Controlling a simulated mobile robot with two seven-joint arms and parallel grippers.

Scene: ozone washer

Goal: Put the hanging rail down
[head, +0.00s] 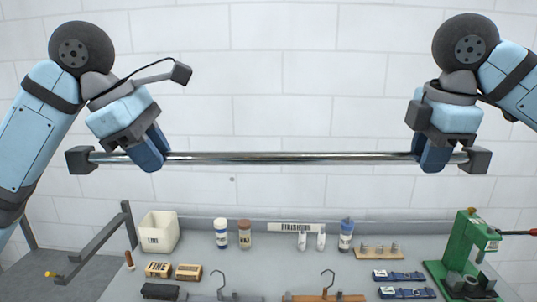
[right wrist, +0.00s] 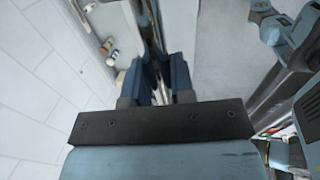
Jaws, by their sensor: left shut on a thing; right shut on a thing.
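The hanging rail (head: 290,158) is a long shiny metal bar with dark square end blocks, held level in the air in the head view, above the table at the back. My left gripper (head: 151,156) is shut on the rail near its left end. My right gripper (head: 434,157) is shut on the rail near its right end. In the right wrist view the blue fingers of my right gripper (right wrist: 150,85) close around the bar, which they partly hide.
The grey table (head: 300,258) below holds a white bin (head: 159,232), bottles, brushes, hangers (head: 327,285) and a green press (head: 468,250). A grey bracket arm (head: 98,242) stands at the left. A white block wall is behind.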

